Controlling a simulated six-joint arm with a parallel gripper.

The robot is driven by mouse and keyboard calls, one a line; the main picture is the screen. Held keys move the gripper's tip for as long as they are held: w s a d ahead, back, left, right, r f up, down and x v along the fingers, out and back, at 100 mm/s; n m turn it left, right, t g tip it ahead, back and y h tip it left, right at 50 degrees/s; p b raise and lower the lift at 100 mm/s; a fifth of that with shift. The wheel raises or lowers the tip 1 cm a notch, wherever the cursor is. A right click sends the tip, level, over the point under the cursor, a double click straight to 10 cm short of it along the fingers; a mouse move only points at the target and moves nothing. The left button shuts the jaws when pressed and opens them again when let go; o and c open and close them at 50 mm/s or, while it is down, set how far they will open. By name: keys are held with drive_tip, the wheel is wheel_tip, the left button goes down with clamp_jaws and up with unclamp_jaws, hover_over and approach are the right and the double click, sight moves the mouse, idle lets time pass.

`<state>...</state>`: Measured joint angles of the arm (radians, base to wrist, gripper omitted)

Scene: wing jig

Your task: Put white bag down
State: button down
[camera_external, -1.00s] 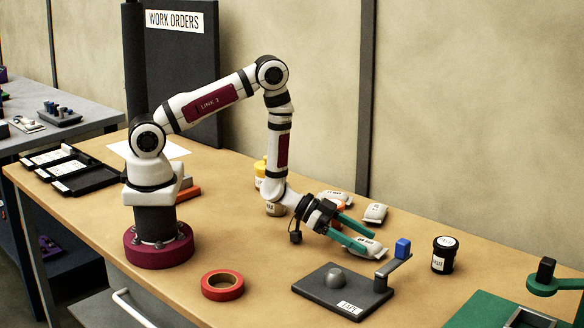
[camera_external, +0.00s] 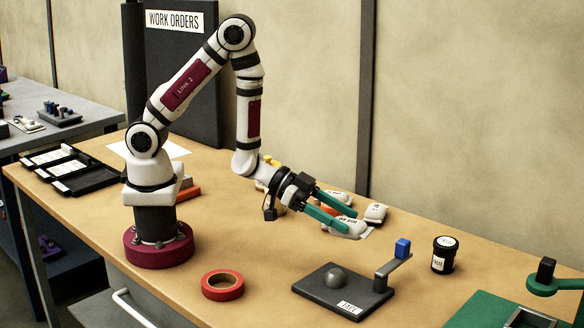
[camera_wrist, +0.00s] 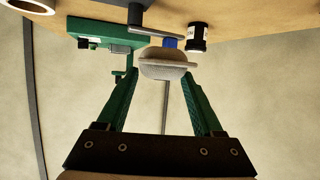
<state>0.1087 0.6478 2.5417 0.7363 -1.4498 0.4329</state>
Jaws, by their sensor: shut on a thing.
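A small white bag (camera_external: 349,228) with dark print is held between the green fingers of my gripper (camera_external: 345,221) in the external view. In the wrist view the bag (camera_wrist: 166,66) sits between the fingertips of my gripper (camera_wrist: 163,80), seen nearly end on. The gripper is shut on it. The bag seems to be above the table, but the exact gap cannot be told. Two similar white bags lie behind it on the table, one to the right (camera_external: 376,213) and one partly hidden by the gripper (camera_external: 339,197).
A dark tape base (camera_external: 325,291) with a blue-topped post stands in front. A black jar (camera_external: 443,254) stands to the right, and a green fixture (camera_external: 490,312) is at the front right. A red tape roll (camera_external: 222,285) lies at left. Table between jar and fixture is clear.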

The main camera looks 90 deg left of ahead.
drive_tip(key=shift+w+d+r, duration=0.15)
drive_tip(key=shift+d+r, duration=0.05)
drive_tip(key=shift+r, duration=0.05)
drive_tip(key=w+a+n+y, duration=0.2)
drive_tip(key=w+n+y, duration=0.35)
drive_tip(key=w, duration=0.25)
drive_tip(key=w+a+n+y, duration=0.2)
drive_tip(key=w+n+y, duration=0.35)
drive_tip(key=w, duration=0.35)
drive_tip(key=shift+y, duration=0.4)
drive_tip(key=w+a+f, duration=0.1)
drive_tip(key=a+f, duration=0.1)
drive_tip(key=a, duration=0.1)
drive_tip(key=w+a+f, duration=0.2)
drive_tip(key=a, duration=0.1)
drive_tip(key=w+a+f, duration=0.2)
drive_tip(key=a, duration=0.1)
drive_tip(key=shift+f, duration=0.15)
drive_tip(key=shift+w+a+f, duration=0.1)
drive_tip(key=shift+a+f, duration=0.05)
drive_tip(key=shift+f, duration=0.95)
drive_tip(key=shift+a+f, duration=0.1)
drive_tip(key=shift+f, duration=0.95)
drive_tip(key=shift+f, duration=0.1)
drive_tip(key=shift+c, duration=0.2)
unclamp_jaws()
